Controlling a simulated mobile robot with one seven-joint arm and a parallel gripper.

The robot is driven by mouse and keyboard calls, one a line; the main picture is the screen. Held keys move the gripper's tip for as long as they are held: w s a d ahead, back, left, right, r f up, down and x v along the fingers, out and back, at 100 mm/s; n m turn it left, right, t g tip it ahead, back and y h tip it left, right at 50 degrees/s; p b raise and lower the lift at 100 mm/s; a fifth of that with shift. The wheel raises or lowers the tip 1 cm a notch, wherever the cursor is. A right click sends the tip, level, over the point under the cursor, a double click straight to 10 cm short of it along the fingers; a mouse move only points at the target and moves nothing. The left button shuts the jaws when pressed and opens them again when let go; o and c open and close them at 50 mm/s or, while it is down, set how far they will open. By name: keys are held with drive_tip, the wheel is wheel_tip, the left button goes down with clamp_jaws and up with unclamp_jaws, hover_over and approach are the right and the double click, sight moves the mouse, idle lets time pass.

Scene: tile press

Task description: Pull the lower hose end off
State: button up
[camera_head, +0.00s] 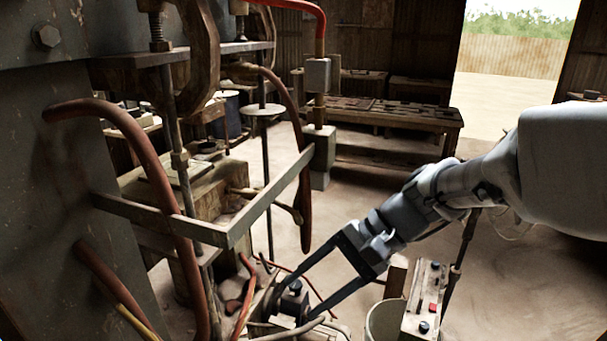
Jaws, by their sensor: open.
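My gripper (290,302) reaches down from the right at lower centre. Its two long fingers are spread, one on each side of a small dark fitting with a knob (295,288); I cannot tell whether they touch it. Several hoses are in view, and I cannot tell for sure which end is the lower one. A thick red-brown hose (150,165) arches from the grey press panel down to the bottom edge. Another (303,180) hangs behind the metal frame. A shorter hose (100,265) leaves the panel lower down. Red hose pieces (246,290) lie left of my fingers.
The press's grey panel (60,200) fills the left. A flat metal bar (270,195) juts out above and left of my gripper. A control box with buttons (425,300) and a pale bucket (383,320) stand right of it. Open floor lies behind, before a wooden bench (400,112).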

drive_tip(key=w+a+m+y, duration=0.2)
drive_tip(key=w+a+y, duration=0.1)
drive_tip(key=w, duration=0.1)
drive_tip(key=m+t+y+b, duration=0.3)
drive_tip(key=m+t+y, duration=0.4)
drive_tip(key=m+y, duration=0.3)
approach(248, 190)
drive_tip(key=x, duration=1)
drive_tip(key=shift+f, duration=0.15)
drive_tip(key=shift+c, duration=0.2)
clamp_jaws()
